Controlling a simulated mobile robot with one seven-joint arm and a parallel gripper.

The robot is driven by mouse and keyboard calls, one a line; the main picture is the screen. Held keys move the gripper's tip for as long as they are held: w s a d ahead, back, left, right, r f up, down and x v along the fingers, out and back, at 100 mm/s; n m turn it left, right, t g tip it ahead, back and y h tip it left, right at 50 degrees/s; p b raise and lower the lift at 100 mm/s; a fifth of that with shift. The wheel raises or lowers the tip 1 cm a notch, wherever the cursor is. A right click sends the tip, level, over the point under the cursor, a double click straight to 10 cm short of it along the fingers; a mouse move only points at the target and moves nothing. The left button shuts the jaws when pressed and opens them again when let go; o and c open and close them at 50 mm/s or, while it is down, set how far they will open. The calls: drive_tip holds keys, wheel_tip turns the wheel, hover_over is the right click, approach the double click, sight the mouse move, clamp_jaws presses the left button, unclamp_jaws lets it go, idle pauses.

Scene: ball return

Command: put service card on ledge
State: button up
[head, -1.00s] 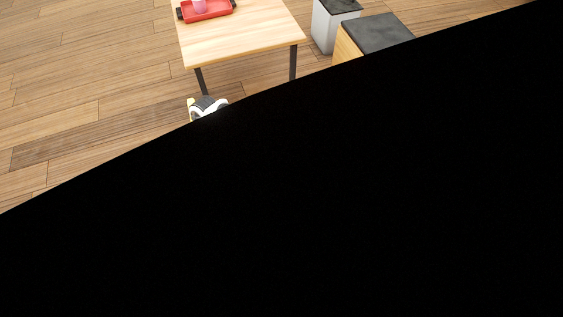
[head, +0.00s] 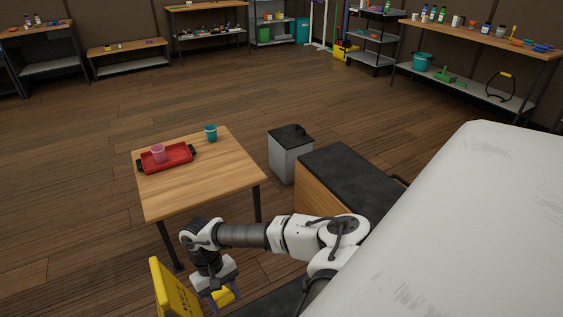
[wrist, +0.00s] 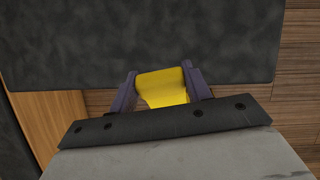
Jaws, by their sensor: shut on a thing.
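My gripper (head: 222,297) is low in front of the wooden table, at the bottom of the head view. Its dark fingers are shut on a yellow piece (head: 224,295), which I take to be the service card. In the wrist view the yellow piece (wrist: 164,86) sits between both fingertips (wrist: 160,88), with its lower part hidden by the gripper body. A larger yellow panel (head: 174,288) with dark markings stands just left of the gripper; I cannot tell whether it is joined to the held piece. I cannot tell which surface is the ledge.
The wooden table (head: 215,180) holds a red tray (head: 178,159) with a pink cup (head: 158,153), and a teal cup (head: 211,133). A grey bin (head: 291,158) and a black-topped wooden box (head: 350,172) stand to the right. Open floor lies beyond; shelves line the back.

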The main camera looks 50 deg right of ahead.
drive_tip(key=s+d+r+m, duration=0.1)
drive_tip(key=s+d+r, duration=0.25)
drive_tip(key=s, duration=0.55)
drive_tip(key=s+d+r+m, duration=0.15)
drive_tip(key=s+d, duration=0.25)
drive_tip(key=s, duration=0.5)
drive_tip(key=shift+n+y, duration=0.3)
drive_tip(key=shift+n, duration=0.05)
drive_tip(key=f+p, duration=0.1)
drive_tip(key=f, duration=0.5)
drive_tip(key=f+p, duration=0.1)
drive_tip(key=f, duration=1.2)
drive_tip(key=shift+s+p, duration=0.25)
drive_tip(key=shift+p, duration=0.15)
drive_tip(key=shift+f, duration=0.2)
drive_tip(key=o, duration=1.2)
drive_tip(key=shift+r, duration=0.1)
